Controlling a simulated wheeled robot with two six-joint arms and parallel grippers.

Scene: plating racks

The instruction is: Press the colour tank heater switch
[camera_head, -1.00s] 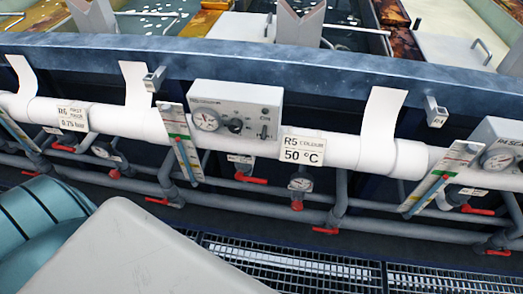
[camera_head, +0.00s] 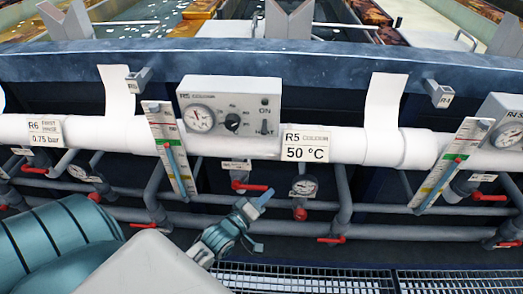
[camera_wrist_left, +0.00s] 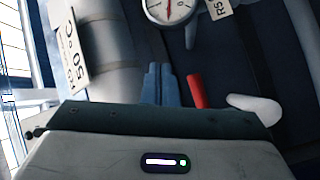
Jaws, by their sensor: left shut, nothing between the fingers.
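The grey control box (camera_head: 229,90) labelled R5 COLOUR sits on the white pipe in the head view. It carries a dial gauge (camera_head: 199,118), a black knob (camera_head: 233,122) and a small toggle switch (camera_head: 265,127) under the word ON. My left gripper (camera_head: 262,198) is shut and empty, below the box and in front of the lower pipes, apart from the switch. Its blue fingers also show together in the left wrist view (camera_wrist_left: 160,84). The switch is not visible in the left wrist view. My right gripper is in neither view.
The R5 50 °C label (camera_head: 306,145) is right of the box. Red valve handles (camera_head: 252,186) and a small lower gauge (camera_head: 304,186) stand near my gripper. Thermometer strips (camera_head: 171,150) flank the box. Metal grating (camera_head: 300,279) lies below; open tanks are behind the blue beam (camera_head: 330,66).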

